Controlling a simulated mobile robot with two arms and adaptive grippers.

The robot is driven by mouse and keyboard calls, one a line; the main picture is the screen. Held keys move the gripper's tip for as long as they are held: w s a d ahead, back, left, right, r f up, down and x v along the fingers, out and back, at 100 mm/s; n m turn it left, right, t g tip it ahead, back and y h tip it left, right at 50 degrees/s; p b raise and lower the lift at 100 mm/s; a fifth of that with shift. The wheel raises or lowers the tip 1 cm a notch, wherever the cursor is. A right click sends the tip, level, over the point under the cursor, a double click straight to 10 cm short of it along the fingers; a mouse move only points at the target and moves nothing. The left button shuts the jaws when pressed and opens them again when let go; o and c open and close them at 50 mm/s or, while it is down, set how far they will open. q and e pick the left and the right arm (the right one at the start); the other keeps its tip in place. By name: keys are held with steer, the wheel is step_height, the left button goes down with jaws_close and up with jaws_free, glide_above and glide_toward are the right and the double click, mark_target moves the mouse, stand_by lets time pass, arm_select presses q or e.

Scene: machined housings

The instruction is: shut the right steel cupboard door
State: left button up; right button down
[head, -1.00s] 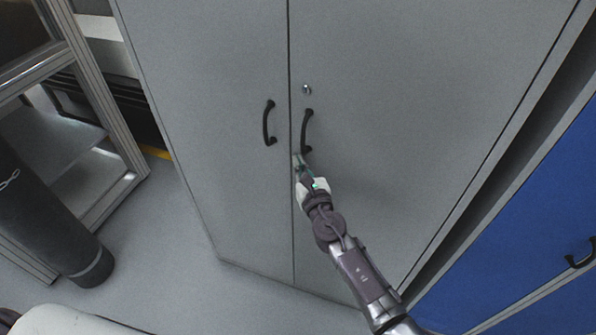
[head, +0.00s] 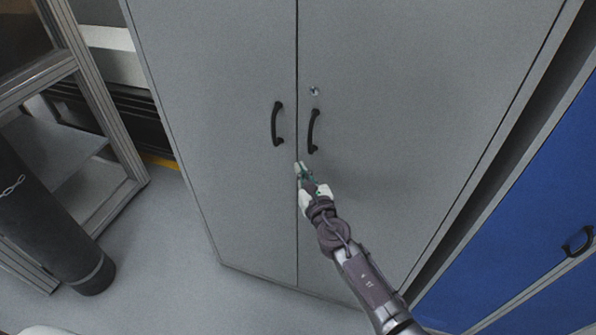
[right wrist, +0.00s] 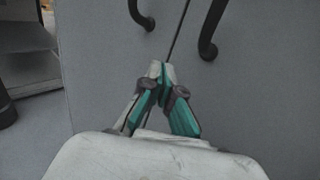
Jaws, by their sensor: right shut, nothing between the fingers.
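The right steel cupboard door (head: 400,110) is a grey panel with a black bow handle (head: 313,131) and a small round lock above it. It looks flush with the left door (head: 220,90), with only a thin dark seam between them. My right gripper (head: 299,166) is shut and empty, just below the right handle and close to the seam. In the right wrist view its fingertips (right wrist: 162,68) are together near the seam, below the handle ends. Whether they touch the door I cannot tell. My left gripper is not in view.
The left door has its own black handle (head: 277,124). A blue cabinet (head: 530,200) with a black handle stands at the right. A dark cylinder (head: 50,220) and a metal-framed shelf (head: 95,130) stand at the left. Grey floor (head: 160,250) is clear between them and the cupboard.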

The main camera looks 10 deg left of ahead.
steer(key=shift+s+a+f+p, duration=0.55)
steer(key=shift+s+p, duration=0.5)
steer(key=shift+s, duration=4.1)
steer(key=s+d+f+m+g+h, duration=0.2)
steer(key=s+d+f+m, duration=0.3)
steer(key=f, duration=0.5)
steer(key=s+d+f+m+g+h, duration=0.2)
steer(key=s+d+f+m, duration=0.1)
steer(key=d+f+m, duration=0.65)
steer(key=s+d+f+m+g+h, duration=0.2)
steer(key=s+d+f+m+g, duration=0.15)
steer(key=f, duration=0.85)
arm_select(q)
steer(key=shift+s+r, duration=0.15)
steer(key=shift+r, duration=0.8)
arm_select(e)
steer(key=s+d+f+m+g+h, duration=0.1)
steer(key=s+d+f+m, duration=0.4)
steer(key=s, duration=0.6)
steer(key=s+d+f+m+g+h, duration=0.1)
steer(key=s+d+f+m+g, duration=0.2)
steer(key=s+d+f+m, duration=0.3)
steer(key=s+d+f+m+g+h, duration=0.1)
steer(key=s+d+f+m+g, duration=0.2)
steer(key=s+m, duration=0.7)
steer(key=s+d+f, duration=0.2)
steer(key=s+d, duration=0.1)
steer(key=s, duration=0.3)
steer(key=shift+s+d+f, duration=0.15)
steer(key=shift+s, duration=0.25)
